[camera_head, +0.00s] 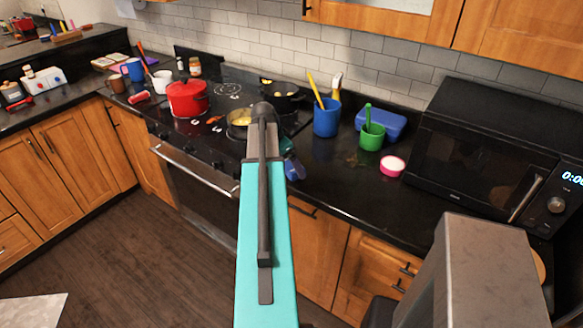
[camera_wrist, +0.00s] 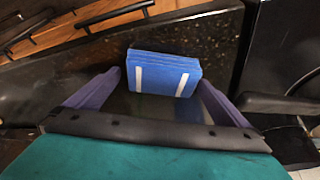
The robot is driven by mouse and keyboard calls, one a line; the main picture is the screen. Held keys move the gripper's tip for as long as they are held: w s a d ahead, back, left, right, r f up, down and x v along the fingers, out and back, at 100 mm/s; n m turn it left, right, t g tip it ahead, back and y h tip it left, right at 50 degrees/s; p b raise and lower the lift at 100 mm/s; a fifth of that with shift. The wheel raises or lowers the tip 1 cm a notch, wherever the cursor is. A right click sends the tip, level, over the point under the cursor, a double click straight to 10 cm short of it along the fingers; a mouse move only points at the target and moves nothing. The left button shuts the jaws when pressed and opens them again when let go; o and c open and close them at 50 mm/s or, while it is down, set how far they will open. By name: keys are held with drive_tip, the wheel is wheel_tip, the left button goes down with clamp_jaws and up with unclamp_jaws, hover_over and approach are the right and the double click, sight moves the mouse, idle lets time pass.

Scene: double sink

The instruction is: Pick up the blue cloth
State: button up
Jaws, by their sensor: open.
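The blue cloth (camera_wrist: 163,65) shows in the wrist view as a folded, layered blue block with two white stripes. It lies on the dark speckled counter, near the edge above the wooden drawers. My gripper (camera_wrist: 158,85) is open, with one purple finger to each side of the cloth. No finger is clearly pressed against it, and I cannot tell the height gap. In the head view my teal arm hides most of this spot. A small blue patch (camera_head: 294,170) shows beside the arm's far end; I cannot tell whether it is the cloth.
A blue cup (camera_head: 327,119), a green cup (camera_head: 371,137), a pink-and-white pot (camera_head: 391,167) and a blue box (camera_head: 382,124) stand on the counter to the right. A black microwave (camera_head: 470,150) is beyond them. The stove, left, holds a red pot (camera_head: 187,100) and pans.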

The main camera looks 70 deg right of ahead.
sight(289, 165)
idle(0.4)
drive_tip(key=c, duration=1)
drive_tip(key=shift+r, duration=0.15)
drive_tip(key=shift+c, duration=0.2)
drive_tip(key=shift+r+b, duration=0.9)
drive_tip(key=shift+r, duration=0.65)
drive_tip(key=s+a+b, duration=0.3)
drive_tip(key=a+b, duration=0.1)
drive_tip(key=a, duration=0.3)
drive_tip(key=s+a+r+b, duration=0.1)
drive_tip(key=s+a+b, duration=0.1)
drive_tip(key=a+b, duration=0.3)
drive_tip(key=a, duration=0.2)
drive_tip(key=shift+s+a+r, duration=0.25)
drive_tip(key=shift+s+a, duration=0.15)
drive_tip(key=shift+r, duration=0.1)
